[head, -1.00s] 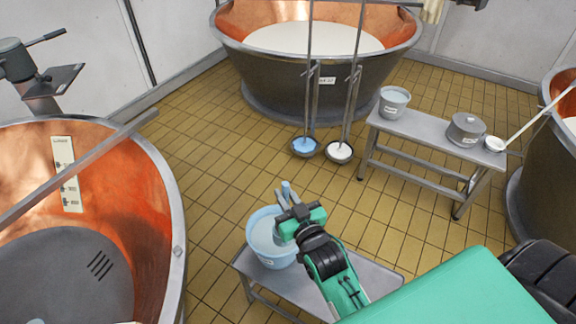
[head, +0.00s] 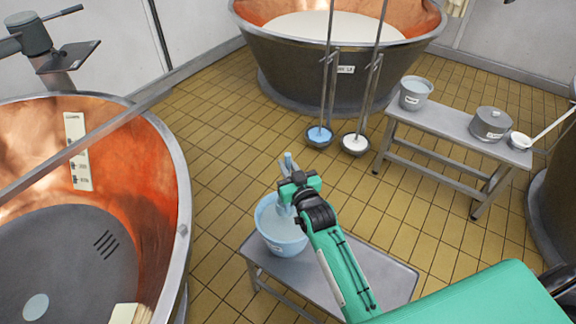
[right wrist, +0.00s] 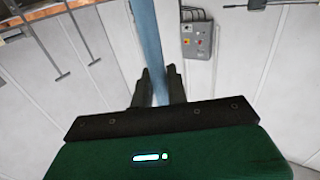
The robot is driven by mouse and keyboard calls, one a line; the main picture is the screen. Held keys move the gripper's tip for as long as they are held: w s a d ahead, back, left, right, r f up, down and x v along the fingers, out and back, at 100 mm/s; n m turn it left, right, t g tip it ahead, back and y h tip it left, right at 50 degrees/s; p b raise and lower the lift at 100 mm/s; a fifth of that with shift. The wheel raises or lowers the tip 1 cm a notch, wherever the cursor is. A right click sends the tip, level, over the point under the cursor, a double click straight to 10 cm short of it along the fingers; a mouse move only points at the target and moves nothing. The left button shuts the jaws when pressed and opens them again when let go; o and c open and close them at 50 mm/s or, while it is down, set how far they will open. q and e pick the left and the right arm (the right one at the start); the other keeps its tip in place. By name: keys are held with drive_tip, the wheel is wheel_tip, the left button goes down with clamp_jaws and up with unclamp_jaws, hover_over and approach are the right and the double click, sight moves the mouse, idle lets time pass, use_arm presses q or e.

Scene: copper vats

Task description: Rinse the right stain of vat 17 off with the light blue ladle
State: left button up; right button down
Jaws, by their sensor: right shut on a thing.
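My right gripper (head: 292,184) is shut on the light blue ladle (head: 288,160) above the light blue bucket (head: 282,236). The ladle's handle stands roughly upright, with its lower end over or in the bucket; its bowl cannot be made out. In the right wrist view the handle (right wrist: 150,42) runs between the fingers. The copper vat (head: 160,170) at the left shows a pale oval patch (head: 36,307) and a cream patch (head: 123,314) low inside; I cannot tell whether these are stains. The far vat (head: 300,80) holds white liquid and bears a small, hardly legible label. My left gripper is out of view.
The bucket stands on a low metal bench (head: 375,265). A blue-bowled ladle (head: 319,137) and a white-bowled ladle (head: 355,145) hang before the far vat. A metal bar (head: 130,112) crosses the left vat.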

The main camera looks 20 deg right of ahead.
sight(288, 152)
use_arm(q)
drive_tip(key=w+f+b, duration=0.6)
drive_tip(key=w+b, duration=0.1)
drive_tip(key=b, duration=0.1)
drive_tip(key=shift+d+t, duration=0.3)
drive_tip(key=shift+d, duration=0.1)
use_arm(e)
drive_tip(key=shift+f, duration=7.45)
use_arm(q)
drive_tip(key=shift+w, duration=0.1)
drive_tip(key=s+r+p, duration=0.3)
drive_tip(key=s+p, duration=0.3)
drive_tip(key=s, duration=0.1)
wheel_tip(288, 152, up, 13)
drive_tip(key=p, duration=1.2)
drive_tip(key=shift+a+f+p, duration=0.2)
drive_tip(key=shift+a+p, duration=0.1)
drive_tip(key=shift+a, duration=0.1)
use_arm(e)
wheel_tip(288, 152, up, 21)
drive_tip(key=shift+r, duration=0.1)
